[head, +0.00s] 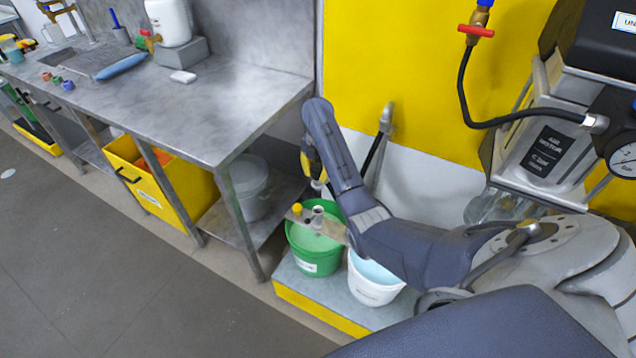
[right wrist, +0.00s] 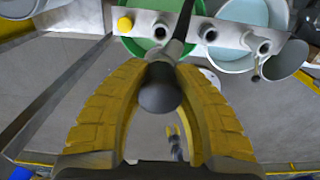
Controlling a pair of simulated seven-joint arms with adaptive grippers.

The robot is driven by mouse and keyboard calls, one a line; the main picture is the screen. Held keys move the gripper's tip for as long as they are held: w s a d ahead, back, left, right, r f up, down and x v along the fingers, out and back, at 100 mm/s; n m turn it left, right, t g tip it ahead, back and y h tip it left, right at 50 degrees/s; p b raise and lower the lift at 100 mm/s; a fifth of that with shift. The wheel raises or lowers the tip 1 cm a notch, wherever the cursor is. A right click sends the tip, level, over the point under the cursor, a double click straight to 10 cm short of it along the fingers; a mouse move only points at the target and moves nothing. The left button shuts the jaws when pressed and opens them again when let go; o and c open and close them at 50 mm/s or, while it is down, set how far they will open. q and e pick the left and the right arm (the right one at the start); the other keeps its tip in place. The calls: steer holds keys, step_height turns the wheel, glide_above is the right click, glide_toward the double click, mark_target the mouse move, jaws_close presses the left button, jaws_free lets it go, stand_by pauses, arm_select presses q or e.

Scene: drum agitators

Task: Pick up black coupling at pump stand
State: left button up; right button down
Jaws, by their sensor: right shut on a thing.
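My right gripper (right wrist: 160,70) has its yellow fingers closed around the black coupling (right wrist: 160,94) in the right wrist view. The coupling has a rounded dark end that faces the camera. A dark hose or stem (right wrist: 184,28) runs from it toward the top of the picture. In the head view my right gripper (head: 316,174) is above the holder bar at the pump stand, partly behind my own arm. The coupling cannot be made out there. My left gripper cannot be made out in either view.
The holder bar (head: 330,228) with a yellow cap and sockets crosses over a green bucket (head: 316,256) and a white bucket (head: 374,283). These stand on a low grey plinth (head: 312,296). A steel bench (head: 215,105) is at left. The grey floor (head: 90,260) is open.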

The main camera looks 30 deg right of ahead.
mark_target(318, 166)
steer(key=shift+w+d+r, duration=0.1)
steer(key=shift+d+r, duration=0.05)
steer(key=shift+r, duration=2.6)
